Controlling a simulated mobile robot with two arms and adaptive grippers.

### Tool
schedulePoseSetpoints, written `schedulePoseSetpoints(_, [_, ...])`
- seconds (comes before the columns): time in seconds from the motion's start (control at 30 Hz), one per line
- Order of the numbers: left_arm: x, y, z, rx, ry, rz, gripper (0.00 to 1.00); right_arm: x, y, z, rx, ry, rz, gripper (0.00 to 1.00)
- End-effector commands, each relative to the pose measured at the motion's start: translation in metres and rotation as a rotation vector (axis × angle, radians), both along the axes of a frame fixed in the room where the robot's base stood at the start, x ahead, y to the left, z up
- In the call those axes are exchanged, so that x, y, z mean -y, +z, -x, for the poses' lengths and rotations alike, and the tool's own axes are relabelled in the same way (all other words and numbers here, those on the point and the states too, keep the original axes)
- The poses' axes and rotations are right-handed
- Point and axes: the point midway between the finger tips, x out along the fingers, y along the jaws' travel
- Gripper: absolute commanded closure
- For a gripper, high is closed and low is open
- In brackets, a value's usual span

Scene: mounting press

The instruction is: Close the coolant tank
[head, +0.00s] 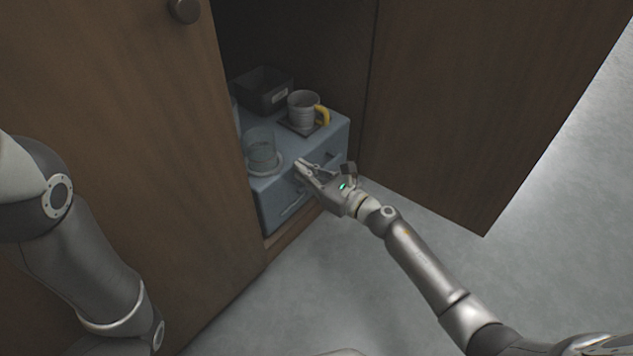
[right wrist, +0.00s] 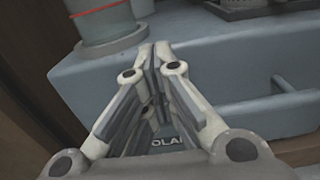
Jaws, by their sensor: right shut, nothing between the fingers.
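The coolant tank (head: 273,203) is a blue-grey box inside the wooden cabinet, with bar handles on its front. In the right wrist view its body (right wrist: 230,72) fills much of the picture, and part of a label, "OLA", shows between my fingers. My right gripper (head: 302,165) is shut and empty in front of the tank, close to its top front edge; it also shows in the right wrist view (right wrist: 157,52). I cannot tell whether it touches the tank, or how far any part of the tank stands open. My left gripper is out of view.
On the tank stand a clear glass jar (head: 261,147) and a grey mug (head: 301,107) with a yellow handle. A dark bin (head: 263,88) stands behind them. The right cabinet door (head: 470,110) is swung open. The left door panel (head: 170,150) flanks the opening. Floor in front is clear.

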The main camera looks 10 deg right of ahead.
Motion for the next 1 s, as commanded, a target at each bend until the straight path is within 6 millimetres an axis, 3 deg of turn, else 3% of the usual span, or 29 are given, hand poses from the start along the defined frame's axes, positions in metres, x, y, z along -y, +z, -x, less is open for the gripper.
schedulePoseSetpoints(0.3, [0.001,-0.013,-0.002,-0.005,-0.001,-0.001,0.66,-0.023,-0.001,-0.03,0.001,0.0,0.001,1.0])
schedulePoseSetpoints(1.0, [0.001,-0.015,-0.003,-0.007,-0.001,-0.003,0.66,-0.025,0.002,-0.038,0.004,-0.005,0.0,1.0])
